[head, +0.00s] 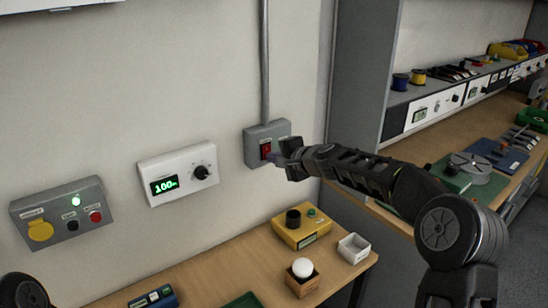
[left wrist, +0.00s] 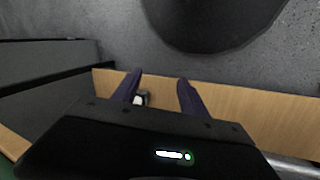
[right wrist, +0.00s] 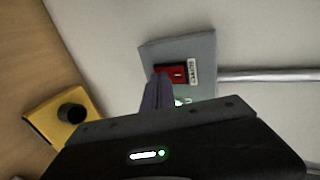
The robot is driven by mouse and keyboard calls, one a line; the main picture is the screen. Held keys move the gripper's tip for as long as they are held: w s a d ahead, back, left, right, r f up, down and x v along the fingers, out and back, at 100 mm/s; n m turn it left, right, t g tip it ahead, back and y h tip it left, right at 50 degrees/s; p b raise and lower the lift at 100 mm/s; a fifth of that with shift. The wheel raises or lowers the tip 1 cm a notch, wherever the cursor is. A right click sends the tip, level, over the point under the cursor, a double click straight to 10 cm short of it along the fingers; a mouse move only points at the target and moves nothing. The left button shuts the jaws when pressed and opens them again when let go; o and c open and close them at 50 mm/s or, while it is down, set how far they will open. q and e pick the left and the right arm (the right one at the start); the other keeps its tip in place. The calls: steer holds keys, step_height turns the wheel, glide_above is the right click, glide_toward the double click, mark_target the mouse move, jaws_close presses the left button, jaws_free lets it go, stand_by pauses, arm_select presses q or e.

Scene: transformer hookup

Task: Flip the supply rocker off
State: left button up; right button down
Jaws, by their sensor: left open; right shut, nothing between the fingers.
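The supply rocker (head: 265,150) is a red switch on a grey wall box (head: 254,133) at the foot of a vertical conduit. In the right wrist view the red rocker (right wrist: 178,73) sits beside a white label on the box (right wrist: 200,50). My right gripper (head: 276,156) is shut and empty, with its fingertips right in front of the rocker and covering part of it. In the right wrist view its fingers (right wrist: 160,78) reach the rocker's edge; I cannot tell whether they touch. My left gripper (left wrist: 160,78) is open and empty, away from the box.
A white display box (head: 178,173) with a knob reads about 100. A grey box (head: 62,212) with a lit green lamp hangs further left. Below, the wooden table (head: 220,262) holds a yellow box (head: 300,230) and a white tray (head: 354,248). A grey cabinet side (head: 360,80) stands right.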

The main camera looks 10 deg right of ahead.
steer(key=b, duration=0.3)
steer(key=shift+w+t, duration=0.15)
steer(key=shift+t, duration=0.15)
steer(key=shift+w+r+p, duration=0.1)
steer(key=shift+r+p, duration=0.55)
steer(key=shift+r, duration=0.35)
steer(key=shift+a, duration=0.1)
steer(key=shift+f, duration=0.25)
